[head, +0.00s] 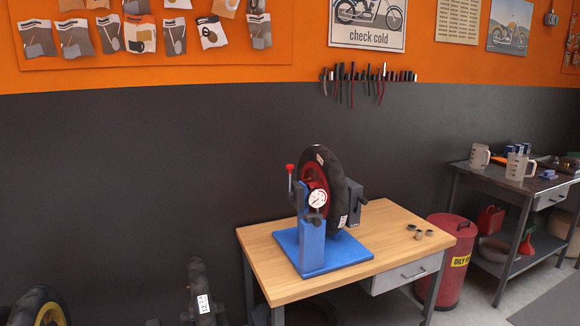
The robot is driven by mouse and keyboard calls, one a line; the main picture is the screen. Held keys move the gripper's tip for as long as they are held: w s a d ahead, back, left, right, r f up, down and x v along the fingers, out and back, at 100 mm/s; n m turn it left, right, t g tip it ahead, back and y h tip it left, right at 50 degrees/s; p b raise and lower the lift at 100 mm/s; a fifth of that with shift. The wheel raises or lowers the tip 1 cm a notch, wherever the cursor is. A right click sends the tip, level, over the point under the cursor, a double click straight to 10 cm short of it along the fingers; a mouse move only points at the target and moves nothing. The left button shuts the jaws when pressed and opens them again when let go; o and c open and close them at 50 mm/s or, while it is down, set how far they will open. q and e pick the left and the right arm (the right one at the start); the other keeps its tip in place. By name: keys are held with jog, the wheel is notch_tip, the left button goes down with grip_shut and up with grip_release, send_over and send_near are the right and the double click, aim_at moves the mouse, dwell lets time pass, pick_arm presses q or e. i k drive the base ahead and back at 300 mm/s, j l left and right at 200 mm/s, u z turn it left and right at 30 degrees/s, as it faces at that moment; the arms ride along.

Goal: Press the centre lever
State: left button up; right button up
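A blue stand (312,245) on the wooden workbench holds an upright black tyre (328,170) with a red hub. A lever with a red knob (290,168) rises at the stand's left side. A white round gauge (317,200) faces me at the front, with a small dark fitting (315,216) just below it. A dark grey block with a small handle (354,202) sits at the right of the tyre. I cannot tell which part is called the centre lever. Neither of my grippers shows in the head view.
A yellow-rimmed wheel (40,305) and a dark labelled object (201,290) are at lower left.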

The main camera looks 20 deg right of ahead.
aim_at(290, 195)
jog(key=i, duration=0.6)
jog(key=i+j+z, duration=0.1)
jog(key=i, duration=0.5)
jog(key=i+j, duration=0.15)
jog(key=i, duration=0.5)
